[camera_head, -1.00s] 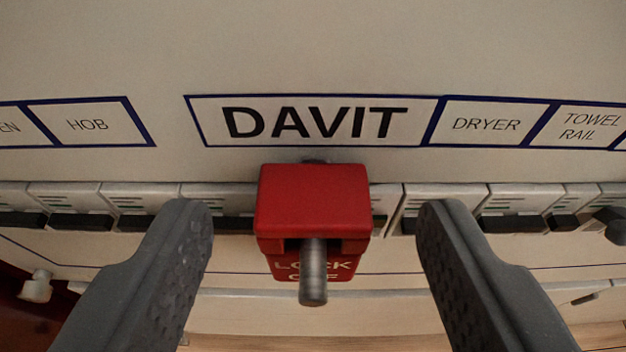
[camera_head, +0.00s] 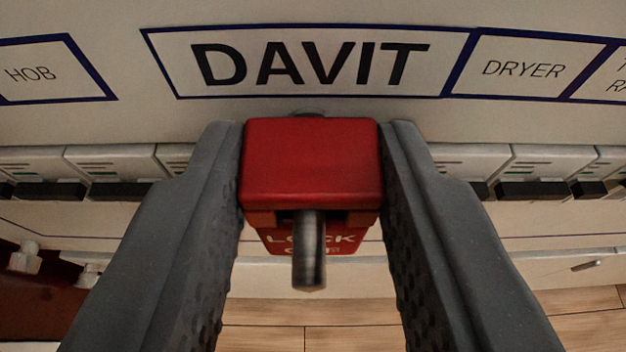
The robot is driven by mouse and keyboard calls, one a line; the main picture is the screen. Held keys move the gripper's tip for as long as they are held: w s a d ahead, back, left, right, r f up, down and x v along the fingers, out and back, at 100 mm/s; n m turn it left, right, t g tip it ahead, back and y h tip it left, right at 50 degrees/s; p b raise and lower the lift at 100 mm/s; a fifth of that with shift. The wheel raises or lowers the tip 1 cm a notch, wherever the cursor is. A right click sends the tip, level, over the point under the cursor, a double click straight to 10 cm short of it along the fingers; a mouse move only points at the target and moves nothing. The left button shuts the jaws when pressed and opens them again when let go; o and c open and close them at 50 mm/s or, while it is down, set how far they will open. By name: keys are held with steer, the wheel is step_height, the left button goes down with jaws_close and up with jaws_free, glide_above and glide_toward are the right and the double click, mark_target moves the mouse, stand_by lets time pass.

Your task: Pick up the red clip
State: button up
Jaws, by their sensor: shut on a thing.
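The red clip (camera_head: 312,165) is a block with "LOCK OFF" lettering on its lower part and a grey metal pin (camera_head: 309,250) sticking out toward me. It sits at the breaker row under the "DAVIT" label (camera_head: 310,63). My gripper (camera_head: 312,160) has one grey finger against each side of the clip and is shut on it. The breaker behind the clip is hidden by the clip and fingers.
Breakers with black switches run to the left (camera_head: 122,188) and right (camera_head: 535,188) of the clip. "HOB" and "DRYER" labels (camera_head: 523,69) flank the large label. A white knob (camera_head: 25,258) shows at lower left. A wooden floor (camera_head: 310,325) shows below.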

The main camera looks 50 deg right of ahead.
steer(key=shift+r+p, duration=0.15)
steer(key=shift+p, duration=0.2)
steer(key=s+a+p, duration=0.3)
steer(key=s+a, duration=0.8)
steer(key=a, duration=0.3)
steer(key=shift+a, duration=0.15)
steer(key=shift+r+p, duration=0.1)
steer(key=shift+p, duration=0.35)
steer(key=s+a, duration=0.4)
steer(key=shift+a+p, duration=0.35)
steer(key=shift+a, duration=0.05)
stand_by(1.0)
steer(key=shift+a, duration=0.1)
steer(key=s+a, duration=0.4)
steer(key=a, duration=0.1)
steer(key=shift+a, duration=0.2)
stand_by(0.5)
stand_by(0.4)
